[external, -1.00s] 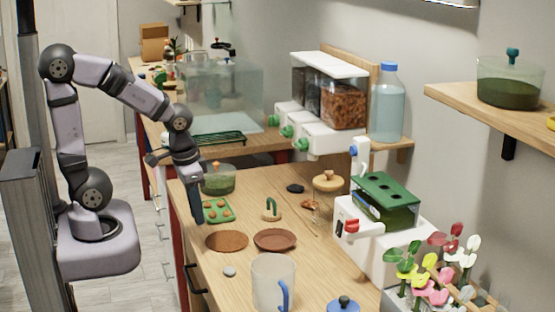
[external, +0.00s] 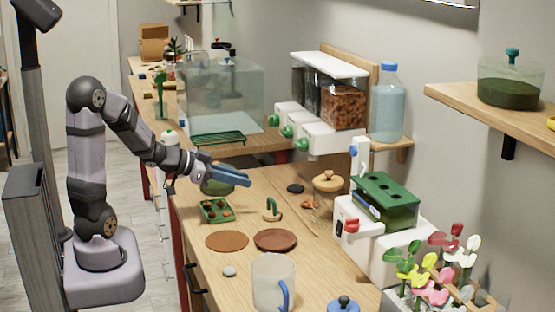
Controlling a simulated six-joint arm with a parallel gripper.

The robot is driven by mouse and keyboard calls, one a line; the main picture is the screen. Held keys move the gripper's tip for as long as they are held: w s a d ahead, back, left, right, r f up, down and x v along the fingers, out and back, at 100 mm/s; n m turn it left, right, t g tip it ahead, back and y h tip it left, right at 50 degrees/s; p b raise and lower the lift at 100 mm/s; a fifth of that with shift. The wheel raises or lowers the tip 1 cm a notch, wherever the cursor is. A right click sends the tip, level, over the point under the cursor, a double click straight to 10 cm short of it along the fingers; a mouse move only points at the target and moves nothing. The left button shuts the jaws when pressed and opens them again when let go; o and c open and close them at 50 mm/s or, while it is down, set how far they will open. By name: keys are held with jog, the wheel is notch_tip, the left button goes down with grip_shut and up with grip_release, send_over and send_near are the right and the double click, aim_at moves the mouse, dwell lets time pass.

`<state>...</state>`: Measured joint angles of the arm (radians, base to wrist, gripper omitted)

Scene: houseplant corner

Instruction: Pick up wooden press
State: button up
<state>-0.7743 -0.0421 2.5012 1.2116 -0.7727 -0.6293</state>
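Two wooden pieces could be the wooden press, and I cannot tell which is meant. One is a small light wooden block with a green looped handle (external: 271,209), standing on the table right of the green tray. The other is a round wooden disc with a knob (external: 328,181), farther back and right. My gripper (external: 247,181) is above the table over the green-lidded bowl area, left of and higher than both pieces, pointing right. Its fingers look close together, and I cannot tell whether they are open. No object shows in them.
The green tray with small brown pieces (external: 216,211), two brown saucers (external: 227,241) (external: 275,240) and a clear mug with blue handle (external: 273,283) stand on the wooden table (external: 210,275). A white machine with green top (external: 388,199) and dispensers (external: 320,130) line the right side.

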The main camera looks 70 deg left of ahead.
jog(key=shift+h, duration=0.4)
jog(key=shift+s+d+f, duration=0.1)
jog(key=shift+d+f, duration=0.05)
jog(key=shift+f, duration=1.2)
jog(key=shift+d+f, duration=0.15)
jog(key=shift+f, duration=1.15)
jog(key=shift+x, duration=3.65)
grip_shut()
